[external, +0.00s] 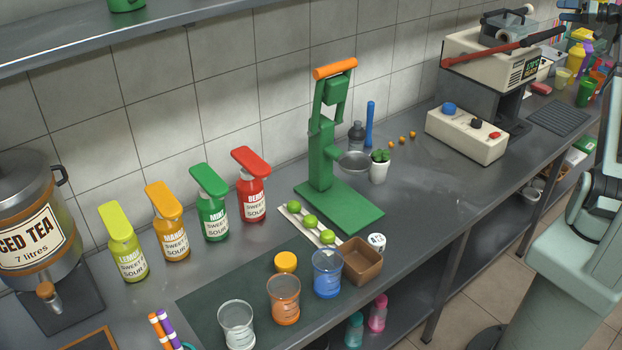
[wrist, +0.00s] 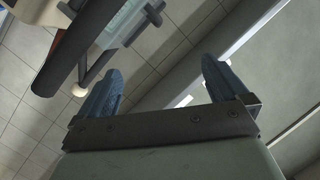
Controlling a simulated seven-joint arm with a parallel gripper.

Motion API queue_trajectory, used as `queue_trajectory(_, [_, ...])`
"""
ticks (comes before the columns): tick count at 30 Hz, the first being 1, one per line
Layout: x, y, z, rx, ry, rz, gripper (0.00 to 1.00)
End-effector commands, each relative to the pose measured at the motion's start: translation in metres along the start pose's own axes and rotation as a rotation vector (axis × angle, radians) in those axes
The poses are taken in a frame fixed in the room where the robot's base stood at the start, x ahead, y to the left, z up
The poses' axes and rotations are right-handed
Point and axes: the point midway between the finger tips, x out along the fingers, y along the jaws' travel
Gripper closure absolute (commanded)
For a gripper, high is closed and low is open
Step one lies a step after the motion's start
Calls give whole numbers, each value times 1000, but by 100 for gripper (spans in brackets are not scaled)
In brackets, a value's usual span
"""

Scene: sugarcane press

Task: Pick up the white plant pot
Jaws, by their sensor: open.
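The white plant pot (external: 378,172) stands upright on the grey counter in the external view, with a small green plant in it. It is just right of the green press (external: 322,150), close to the press's grey bowl. My gripper (wrist: 162,92) shows in the wrist view, with its two blue-grey fingers apart and nothing between them. The wrist view faces a tiled wall and part of a machine, and the pot is not in it. In the external view my arm is at the far right edge, well away from the pot, and the gripper's fingertips cannot be made out.
A brown square bowl (external: 362,260), a blue cup (external: 327,273) and a row of limes (external: 310,221) stand in front of the press. Bare counter lies right of the pot.

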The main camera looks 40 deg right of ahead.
Motion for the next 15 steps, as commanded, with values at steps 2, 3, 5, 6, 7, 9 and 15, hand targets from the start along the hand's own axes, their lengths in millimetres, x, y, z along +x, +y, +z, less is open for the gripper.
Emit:
queue_trajectory(2, [22, -21, 2, -77, -48, -23, 0])
queue_trajectory(3, [31, -29, 4, -112, -71, -30, 0])
queue_trajectory(5, [46, -39, 5, -164, -105, -36, 0])
queue_trajectory(6, [56, -44, 6, -196, -129, -37, 0])
queue_trajectory(7, [63, -49, 8, -221, -148, -40, 0])
queue_trajectory(9, [79, -58, 10, -276, -188, -41, 0])
queue_trajectory(15, [122, -83, 20, -420, -296, -52, 0])
